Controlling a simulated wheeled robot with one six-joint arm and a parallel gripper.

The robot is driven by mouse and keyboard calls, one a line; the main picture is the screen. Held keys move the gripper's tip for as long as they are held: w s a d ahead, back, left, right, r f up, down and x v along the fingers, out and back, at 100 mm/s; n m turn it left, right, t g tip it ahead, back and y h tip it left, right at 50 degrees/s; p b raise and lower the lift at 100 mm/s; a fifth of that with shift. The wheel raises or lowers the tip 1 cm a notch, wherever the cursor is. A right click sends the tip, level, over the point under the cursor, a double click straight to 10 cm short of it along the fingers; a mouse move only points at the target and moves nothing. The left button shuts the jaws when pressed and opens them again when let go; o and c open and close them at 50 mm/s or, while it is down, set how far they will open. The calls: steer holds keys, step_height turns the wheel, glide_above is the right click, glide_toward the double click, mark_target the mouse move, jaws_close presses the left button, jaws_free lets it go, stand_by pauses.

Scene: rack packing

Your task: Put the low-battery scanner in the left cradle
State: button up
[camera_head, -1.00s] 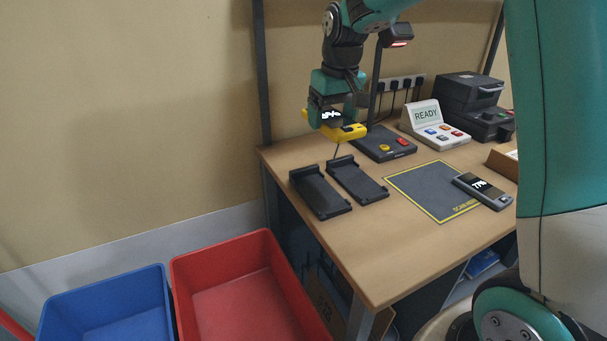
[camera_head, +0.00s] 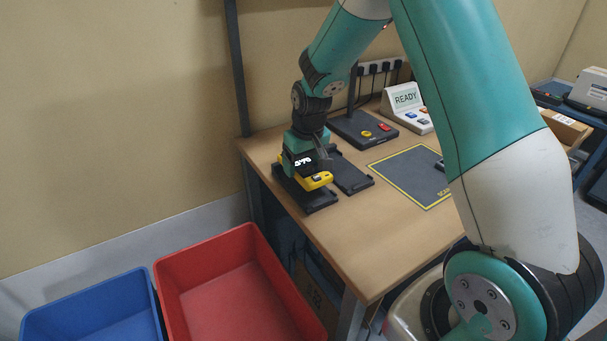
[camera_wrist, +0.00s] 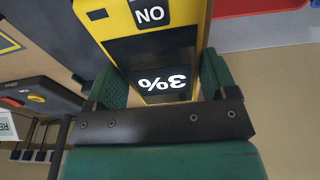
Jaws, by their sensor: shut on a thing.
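My gripper (camera_head: 305,168) is shut on a yellow scanner (camera_head: 320,181). In the wrist view the scanner (camera_wrist: 115,22) sits between the green fingers, with "3%" on its dark screen and a "NO" label on its body. My gripper holds it at the left cradle (camera_head: 319,203), a black tray at the table's left edge. I cannot tell whether the scanner touches the cradle, since the gripper and scanner cover much of it. The right cradle (camera_head: 352,180) stands beside it, empty where it shows.
A grey mat with yellow border (camera_head: 405,180) lies to the right; the grey scanner (camera_head: 440,165) there is mostly hidden by my arm. A dark button box (camera_head: 362,128) and a READY panel (camera_head: 405,99) stand behind. Red (camera_head: 200,252) and blue (camera_head: 90,300) bins stand below, left.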

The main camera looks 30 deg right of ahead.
mark_target(306, 171)
steer(key=shift+f, duration=1.95)
steer(key=shift+f, duration=0.15)
steer(key=o, duration=1)
steer(key=shift+r, duration=0.65)
steer(key=r, duration=0.3)
steer(key=s+r, duration=0.1)
steer(key=r, duration=0.3)
steer(key=s+a+r, duration=0.1)
steer(key=r, duration=0.3)
steer(key=shift+s+r+b, duration=0.15)
steer(key=shift+b, duration=0.15)
steer(key=s+a+r+n+y, duration=0.1)
steer(key=s+a+r+n, duration=0.1)
steer(key=s+a, duration=0.4)
steer(key=s+a+r+n+g+y, duration=0.1)
steer(key=s+a, duration=0.4)
steer(key=s, duration=0.6)
steer(key=s+a+r+n+y, duration=0.2)
steer(key=s+a+r+n, duration=0.2)
steer(key=s, duration=0.5)
steer(key=a+r, duration=0.1)
steer(key=a, duration=0.1)
steer(key=shift+s+a+g, duration=0.2)
steer(key=shift+a+g, duration=0.15)
steer(key=shift+g, duration=0.05)
